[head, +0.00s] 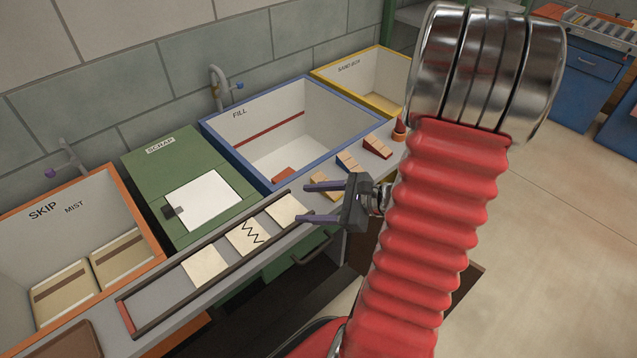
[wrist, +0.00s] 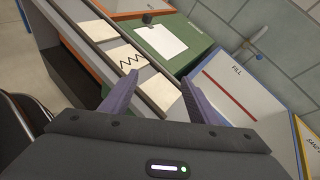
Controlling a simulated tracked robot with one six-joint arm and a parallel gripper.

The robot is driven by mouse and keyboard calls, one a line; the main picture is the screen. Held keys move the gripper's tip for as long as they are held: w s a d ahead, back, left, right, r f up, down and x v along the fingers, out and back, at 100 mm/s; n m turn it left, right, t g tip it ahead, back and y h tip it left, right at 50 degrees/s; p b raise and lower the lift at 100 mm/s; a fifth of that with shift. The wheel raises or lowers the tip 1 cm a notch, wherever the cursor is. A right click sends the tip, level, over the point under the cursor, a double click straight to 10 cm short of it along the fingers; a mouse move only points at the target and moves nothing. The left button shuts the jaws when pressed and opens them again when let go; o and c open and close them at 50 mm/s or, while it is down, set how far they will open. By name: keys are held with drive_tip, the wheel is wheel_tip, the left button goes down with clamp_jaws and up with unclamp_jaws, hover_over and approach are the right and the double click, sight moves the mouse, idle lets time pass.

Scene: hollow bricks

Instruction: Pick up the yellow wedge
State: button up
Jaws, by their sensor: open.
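The yellow wedge (head: 328,193) appears to be the tan, stepped piece on the grey bench ledge, nearest my gripper among a row of wedges. One of my fingers partly covers it in the head view, and I cannot tell its height gap to the finger. My gripper (head: 304,203) is open and empty, with its fingers pointing left along the ledge. In the wrist view the open fingers (wrist: 160,78) point towards cream tiles, and no wedge shows there.
A blue-sided wedge (head: 348,161) and a red-sided wedge (head: 377,147) lie further along the ledge. Cream tiles (head: 245,237) sit in a dark-railed track. Behind are the blue-rimmed FILL bin (head: 315,150), green SCRAP box (head: 150,168) and orange-rimmed SKIP bin (head: 45,235).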

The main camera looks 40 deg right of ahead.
sight(338, 198)
drive_tip(key=s+d+f+m+t+h, duration=0.1)
drive_tip(key=s+d+f+m+h, duration=0.1)
drive_tip(key=d, duration=0.4)
drive_tip(key=s+d+f+m+t+h, duration=0.2)
drive_tip(key=d+f+m+h, duration=0.1)
drive_tip(key=d+m, duration=0.4)
drive_tip(key=shift+s+f+h, duration=0.35)
drive_tip(key=shift+f+h, duration=0.05)
drive_tip(key=shift+w, duration=0.15)
drive_tip(key=shift+x, duration=4.2)
drive_tip(key=shift+r, duration=0.1)
drive_tip(key=shift+x, duration=2.6)
drive_tip(key=shift+r, duration=0.1)
drive_tip(key=shift+c, duration=0.2)
drive_tip(key=c, duration=1.2)
